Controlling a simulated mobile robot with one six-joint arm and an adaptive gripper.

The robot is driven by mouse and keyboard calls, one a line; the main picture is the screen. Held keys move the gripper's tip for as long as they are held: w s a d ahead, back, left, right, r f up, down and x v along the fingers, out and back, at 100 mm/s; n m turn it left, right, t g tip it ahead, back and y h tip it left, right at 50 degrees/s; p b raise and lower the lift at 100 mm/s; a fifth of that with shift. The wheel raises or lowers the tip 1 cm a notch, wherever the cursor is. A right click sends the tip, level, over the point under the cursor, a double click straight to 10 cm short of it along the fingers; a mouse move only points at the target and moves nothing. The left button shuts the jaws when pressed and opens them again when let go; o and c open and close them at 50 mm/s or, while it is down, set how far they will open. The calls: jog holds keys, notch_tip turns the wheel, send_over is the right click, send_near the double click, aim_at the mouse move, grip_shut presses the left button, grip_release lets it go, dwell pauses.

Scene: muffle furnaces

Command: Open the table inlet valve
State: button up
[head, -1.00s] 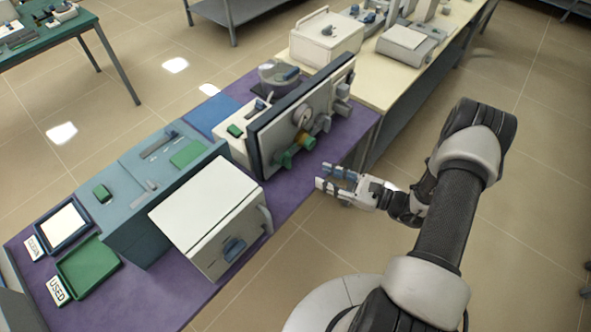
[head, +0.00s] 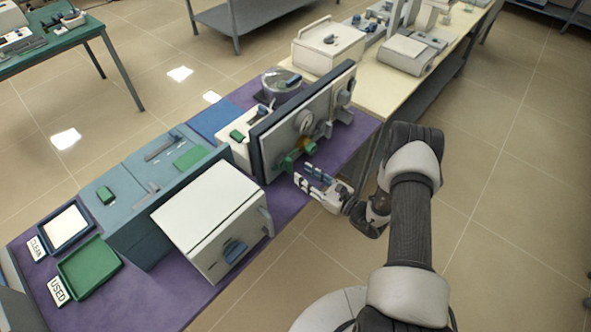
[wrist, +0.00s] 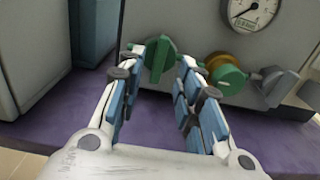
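A dark-framed upright panel (head: 325,115) on the purple table carries a row of valves. In the wrist view a green valve handle (wrist: 158,58) stands upright between my fingertips, in front of the panel. To its right are a green knob with a yellow-brown body behind it (wrist: 228,76) and a grey valve handle (wrist: 274,84). No label shows which is the table inlet valve. My gripper (head: 303,174) is open close to the panel's lower left; it also shows in the wrist view (wrist: 160,66). I cannot tell whether the fingers touch the green handle.
A round gauge (wrist: 252,12) sits on the panel above the valves. A white furnace box (head: 215,215) with a blue handle stands left of my gripper. The purple table (head: 290,205) has a bare front strip below the panel. Open floor lies to the right.

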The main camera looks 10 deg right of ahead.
aim_at(292, 166)
jog(key=x, duration=0.5)
grip_shut()
dwell(0.4)
